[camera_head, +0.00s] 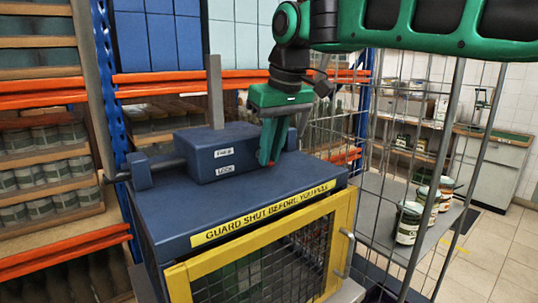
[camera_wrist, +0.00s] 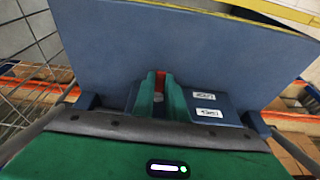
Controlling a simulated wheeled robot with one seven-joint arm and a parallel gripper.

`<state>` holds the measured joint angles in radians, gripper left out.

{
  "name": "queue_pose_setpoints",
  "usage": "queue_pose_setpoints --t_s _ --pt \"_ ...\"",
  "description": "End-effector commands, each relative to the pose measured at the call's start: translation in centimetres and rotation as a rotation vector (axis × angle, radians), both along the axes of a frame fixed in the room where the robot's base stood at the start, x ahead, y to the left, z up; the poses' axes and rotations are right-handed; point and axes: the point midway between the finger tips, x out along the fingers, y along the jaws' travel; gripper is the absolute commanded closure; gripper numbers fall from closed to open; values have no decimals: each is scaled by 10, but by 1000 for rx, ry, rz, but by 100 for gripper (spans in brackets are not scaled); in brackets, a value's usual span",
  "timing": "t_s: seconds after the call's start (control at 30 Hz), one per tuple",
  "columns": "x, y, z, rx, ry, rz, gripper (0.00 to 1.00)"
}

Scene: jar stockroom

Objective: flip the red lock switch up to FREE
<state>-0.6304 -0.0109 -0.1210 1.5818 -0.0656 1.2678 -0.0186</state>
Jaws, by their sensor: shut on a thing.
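The blue switch box (camera_head: 205,150) stands on top of the blue machine. Its face has a FREE label (camera_head: 223,153) above a LOCK label (camera_head: 224,168). My gripper (camera_head: 268,160) is at the right part of that box, fingers pointing down. A small bit of the red lock switch (camera_head: 271,163) shows at the fingertips. In the wrist view my gripper (camera_wrist: 160,77) is shut on the red switch (camera_wrist: 160,82), which shows between the two green fingers. The fingers hide most of the switch, so I cannot tell whether it is up or down.
The machine's blue top (camera_head: 240,205) carries a yellow warning strip. A yellow mesh guard (camera_head: 262,250) with a grey handle is on its front. A wire cage (camera_head: 400,150) stands to the right, with jars (camera_head: 408,222) on a grey surface. Shelves of jars (camera_head: 45,165) are at left.

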Motion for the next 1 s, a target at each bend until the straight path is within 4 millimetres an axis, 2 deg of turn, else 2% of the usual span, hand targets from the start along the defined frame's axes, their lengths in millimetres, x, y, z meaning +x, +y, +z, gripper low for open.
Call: queue_pose_setpoints --t_s 0.6,1.0 --pt "10 6 13 -201 293 1 100" --pt "10 6 14 -216 317 1 100"
